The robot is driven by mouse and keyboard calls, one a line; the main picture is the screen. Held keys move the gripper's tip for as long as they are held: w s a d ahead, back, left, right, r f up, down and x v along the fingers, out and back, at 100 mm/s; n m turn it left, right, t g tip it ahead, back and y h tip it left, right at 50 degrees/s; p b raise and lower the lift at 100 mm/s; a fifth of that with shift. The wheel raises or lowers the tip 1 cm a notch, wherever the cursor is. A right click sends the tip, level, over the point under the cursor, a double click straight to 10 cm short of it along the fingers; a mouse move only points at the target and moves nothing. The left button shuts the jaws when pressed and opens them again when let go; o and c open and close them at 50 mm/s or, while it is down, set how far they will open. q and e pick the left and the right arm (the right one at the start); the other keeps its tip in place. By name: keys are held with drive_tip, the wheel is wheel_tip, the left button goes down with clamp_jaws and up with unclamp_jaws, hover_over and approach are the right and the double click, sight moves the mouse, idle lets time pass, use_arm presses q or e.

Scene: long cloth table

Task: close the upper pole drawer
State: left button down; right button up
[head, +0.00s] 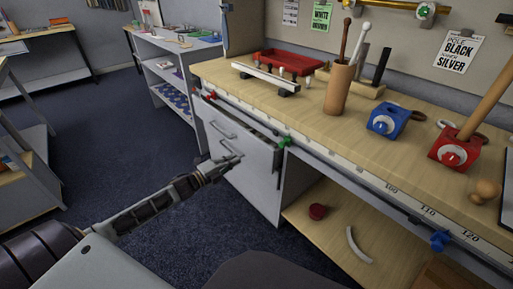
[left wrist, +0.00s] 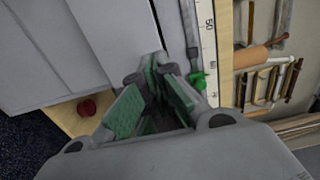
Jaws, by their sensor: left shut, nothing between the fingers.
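The grey drawer unit (head: 258,187) stands under the front of the wooden workbench. Its upper drawer (head: 240,133) shows a dark gap along its top, so it appears to stand a little out from the bench. Two bar handles show on the grey front. My left gripper (head: 232,161) is shut and empty, in front of the drawer face near the lower handle. I cannot tell whether it touches. In the left wrist view, the green-padded fingers (left wrist: 154,68) come together at the tips beside the grey drawer panel (left wrist: 115,35). My right gripper is out of view.
The workbench (head: 300,112) carries a red tray (head: 287,64), a wooden pot (head: 339,90) with sticks, and blue (head: 386,122) and red (head: 455,148) blocks. A green clamp (head: 285,142) sits at the bench edge beside the drawer. Dark floor (head: 130,165) lies clear at left.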

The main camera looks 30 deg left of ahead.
use_arm(q)
drive_tip(key=w, duration=0.1)
drive_tip(key=b, duration=0.2)
approach(261, 143)
drive_tip(key=shift+b+x, duration=0.55)
drive_tip(key=shift+x, duration=1.85)
drive_tip(key=shift+w+d, duration=0.4)
drive_tip(key=shift+w, duration=0.15)
drive_tip(key=shift+w+d+b, duration=0.15)
drive_tip(key=shift+w+b, duration=0.2)
drive_tip(key=shift+w, duration=0.1)
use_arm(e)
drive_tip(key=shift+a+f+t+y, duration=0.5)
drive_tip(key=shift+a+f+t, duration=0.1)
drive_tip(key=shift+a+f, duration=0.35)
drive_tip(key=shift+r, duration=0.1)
